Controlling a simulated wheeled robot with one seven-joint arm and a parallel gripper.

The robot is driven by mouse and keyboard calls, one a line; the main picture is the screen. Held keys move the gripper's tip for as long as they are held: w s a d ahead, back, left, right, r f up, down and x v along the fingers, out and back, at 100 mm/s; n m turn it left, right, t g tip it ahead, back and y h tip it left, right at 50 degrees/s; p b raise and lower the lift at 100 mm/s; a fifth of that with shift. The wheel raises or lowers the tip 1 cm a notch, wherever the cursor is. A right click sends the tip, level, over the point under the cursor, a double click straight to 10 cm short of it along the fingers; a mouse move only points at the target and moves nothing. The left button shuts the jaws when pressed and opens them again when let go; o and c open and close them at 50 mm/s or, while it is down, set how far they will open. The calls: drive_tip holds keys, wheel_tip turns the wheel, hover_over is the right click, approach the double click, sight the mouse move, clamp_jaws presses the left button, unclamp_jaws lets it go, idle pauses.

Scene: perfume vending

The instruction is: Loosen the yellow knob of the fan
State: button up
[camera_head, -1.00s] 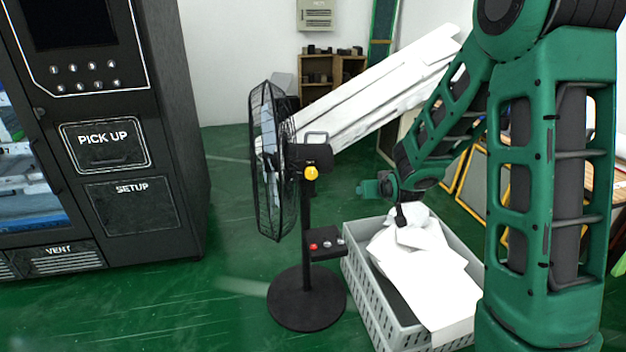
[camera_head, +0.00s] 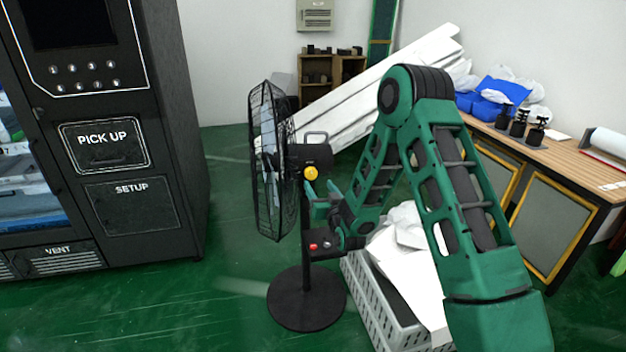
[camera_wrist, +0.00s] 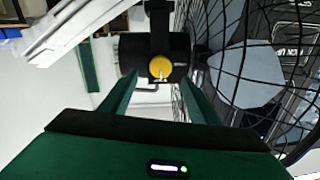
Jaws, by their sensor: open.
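The black pedestal fan (camera_head: 268,160) stands upright on the green floor, its caged head facing left. The yellow knob (camera_head: 311,173) sits on the fan's neck below the motor housing. In the wrist view the yellow knob (camera_wrist: 160,67) shows on the dark round housing, just beyond and between my fingertips. My gripper (camera_head: 308,190) is just below and beside the knob, close to the fan post. In the wrist view my gripper (camera_wrist: 158,90) has its green fingers spread apart with nothing between them. A small shelf with red and grey buttons (camera_head: 322,245) sits lower on the post.
A grey crate (camera_head: 375,305) with white sheets stands right of the fan base. A black vending machine (camera_head: 110,150) is at the left. A wooden table (camera_head: 560,155) stands at the right. In the wrist view the fan cage (camera_wrist: 245,60) is close to my right finger.

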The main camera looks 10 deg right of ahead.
sight(313, 175)
drive_tip(key=w, duration=0.7)
drive_tip(key=shift+w+a, duration=0.2)
drive_tip(key=shift+a, duration=0.05)
drive_tip(key=shift+d, duration=0.1)
drive_tip(key=c, duration=1.1)
